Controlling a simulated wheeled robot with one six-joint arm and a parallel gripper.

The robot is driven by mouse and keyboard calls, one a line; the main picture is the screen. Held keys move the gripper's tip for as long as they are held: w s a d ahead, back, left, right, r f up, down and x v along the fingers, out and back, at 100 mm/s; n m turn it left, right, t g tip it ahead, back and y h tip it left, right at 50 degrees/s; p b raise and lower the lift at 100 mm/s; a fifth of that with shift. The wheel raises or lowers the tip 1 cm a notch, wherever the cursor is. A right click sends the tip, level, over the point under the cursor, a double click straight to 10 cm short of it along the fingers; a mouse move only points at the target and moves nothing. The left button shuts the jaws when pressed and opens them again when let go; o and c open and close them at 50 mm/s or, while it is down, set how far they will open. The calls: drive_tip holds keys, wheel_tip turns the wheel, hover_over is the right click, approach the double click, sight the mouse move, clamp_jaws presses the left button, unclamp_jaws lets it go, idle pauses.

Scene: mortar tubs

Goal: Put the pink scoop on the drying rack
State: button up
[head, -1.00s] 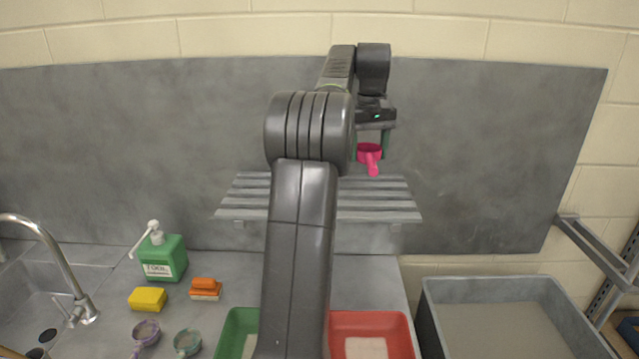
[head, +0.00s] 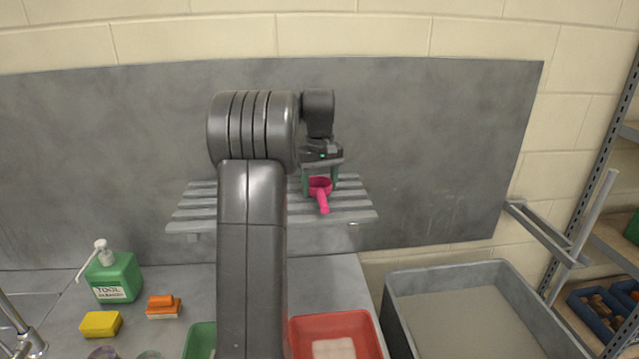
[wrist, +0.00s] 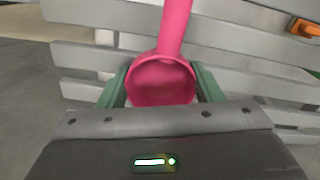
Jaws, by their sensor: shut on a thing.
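The pink scoop (head: 321,191) is held in my gripper (head: 320,183), its handle pointing toward the camera and down. In the wrist view the scoop's round cup (wrist: 161,80) sits between the two green fingers, which press on its sides. The drying rack (head: 205,207) is a grey slatted shelf on the wall panel. The scoop is over the right half of the rack in the head view. Whether its underside touches the slats cannot be told. My arm hides part of the rack's middle.
The rack slats look bare. Below on the counter are a green soap bottle (head: 114,279), a yellow sponge (head: 101,324), an orange brush (head: 163,307) and a red tray (head: 364,333). A grey tub (head: 492,276) stands at the right.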

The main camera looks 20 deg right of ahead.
drive_tip(key=shift+f, duration=0.1)
drive_tip(key=o, duration=1)
drive_tip(key=shift+o, duration=0.2)
wheel_tip(320, 180, up, 12)
drive_tip(key=shift+r+b, duration=0.2)
drive_tip(key=shift+b, duration=0.15)
